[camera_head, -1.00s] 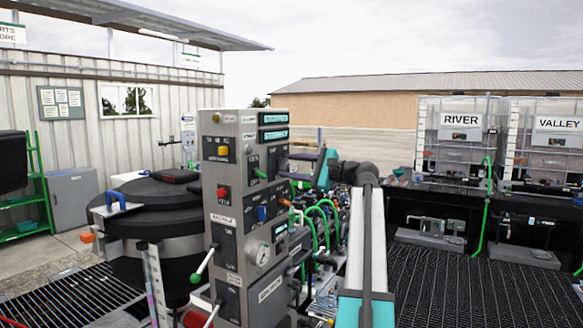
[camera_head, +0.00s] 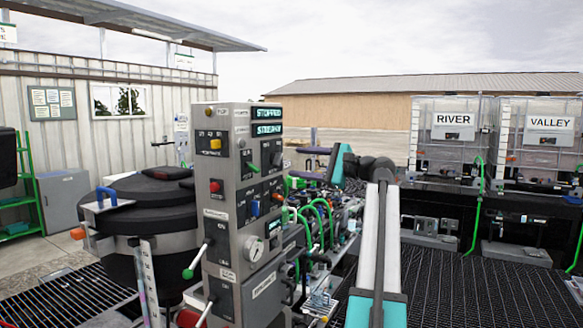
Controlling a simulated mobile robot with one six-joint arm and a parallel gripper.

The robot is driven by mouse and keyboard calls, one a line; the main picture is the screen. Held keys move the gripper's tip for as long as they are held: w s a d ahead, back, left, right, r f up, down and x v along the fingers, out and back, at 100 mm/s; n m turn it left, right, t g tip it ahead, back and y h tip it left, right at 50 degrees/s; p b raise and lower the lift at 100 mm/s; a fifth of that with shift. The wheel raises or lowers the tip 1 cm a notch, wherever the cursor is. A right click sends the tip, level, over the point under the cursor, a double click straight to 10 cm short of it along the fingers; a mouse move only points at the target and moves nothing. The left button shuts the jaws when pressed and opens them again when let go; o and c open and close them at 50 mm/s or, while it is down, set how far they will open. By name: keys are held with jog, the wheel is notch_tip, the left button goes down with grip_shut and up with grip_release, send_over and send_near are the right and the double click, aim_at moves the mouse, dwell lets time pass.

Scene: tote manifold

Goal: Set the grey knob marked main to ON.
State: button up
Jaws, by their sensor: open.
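The grey control panel (camera_head: 238,215) stands upright left of centre. A grey knob (camera_head: 276,158) sits on its upper right part, below the displays. The lettering beside it is too small to read, so I cannot confirm the mark main or its setting. My gripper (camera_head: 309,162) is open, just right of the panel and apart from it in the picture. Its fingers are small and partly lost against the pipework behind.
The panel also carries a yellow knob (camera_head: 215,143), a red button (camera_head: 214,186), a blue handle (camera_head: 255,208), a gauge (camera_head: 254,248) and a green-tipped lever (camera_head: 188,273). A black tank (camera_head: 150,215) stands left; RIVER and VALLEY totes stand right.

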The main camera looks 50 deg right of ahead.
jog(key=b+v, duration=0.2)
jog(key=v, duration=0.5)
jog(key=shift+s, duration=0.25)
